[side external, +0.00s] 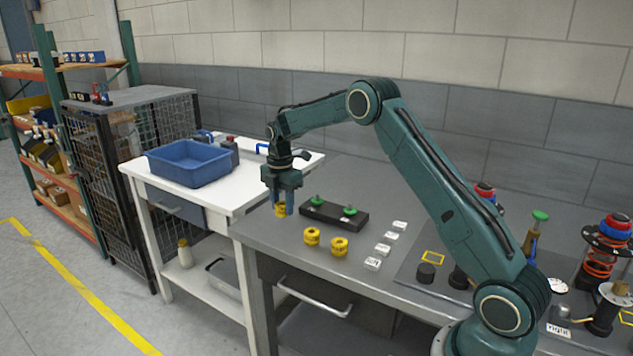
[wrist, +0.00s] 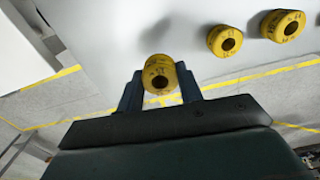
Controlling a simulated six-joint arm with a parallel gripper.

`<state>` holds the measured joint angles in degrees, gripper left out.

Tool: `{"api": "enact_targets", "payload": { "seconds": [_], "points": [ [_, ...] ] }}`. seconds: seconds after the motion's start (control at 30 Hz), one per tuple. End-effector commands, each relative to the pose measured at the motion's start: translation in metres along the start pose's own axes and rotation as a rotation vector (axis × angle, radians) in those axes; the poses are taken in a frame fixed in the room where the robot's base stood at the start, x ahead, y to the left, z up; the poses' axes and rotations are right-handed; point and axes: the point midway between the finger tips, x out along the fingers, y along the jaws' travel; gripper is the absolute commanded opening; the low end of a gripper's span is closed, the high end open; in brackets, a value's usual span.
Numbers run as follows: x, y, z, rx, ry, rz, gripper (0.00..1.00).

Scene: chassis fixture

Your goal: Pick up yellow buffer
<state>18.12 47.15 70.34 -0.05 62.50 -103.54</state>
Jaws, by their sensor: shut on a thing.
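Several yellow buffers, short ring-like pieces with a dark centre hole, are on the grey table. My gripper (side external: 281,206) is shut on one yellow buffer (side external: 281,210) near the table's far left corner. In the wrist view the held yellow buffer (wrist: 158,72) sits between the two blue-grey fingers of my gripper (wrist: 160,88). I cannot tell whether it is still touching the table. Two other yellow buffers stand apart on the table, one at the left (side external: 312,236) and one at the right (side external: 339,246).
A black block (side external: 330,217) with two green-topped pieces lies just right of my gripper. A blue bin (side external: 190,163) stands on the white bench at left. Spring assemblies (side external: 600,262) stand at right.

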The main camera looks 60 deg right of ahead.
Motion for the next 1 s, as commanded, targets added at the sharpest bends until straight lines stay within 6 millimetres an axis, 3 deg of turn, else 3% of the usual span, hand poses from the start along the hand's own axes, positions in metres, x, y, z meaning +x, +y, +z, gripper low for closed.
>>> {"api": "enact_targets", "payload": {
  "seconds": [0.5, 0.7, 1.0],
  "points": [
    [-0.111, 0.001, 0.000, 0.000, -0.001, 0.004, 0.14],
    [-0.135, 0.001, 0.000, 0.000, -0.001, 0.002, 0.14],
    [-0.147, 0.000, 0.000, 0.000, 0.000, -0.001, 0.14]
  ]
}}
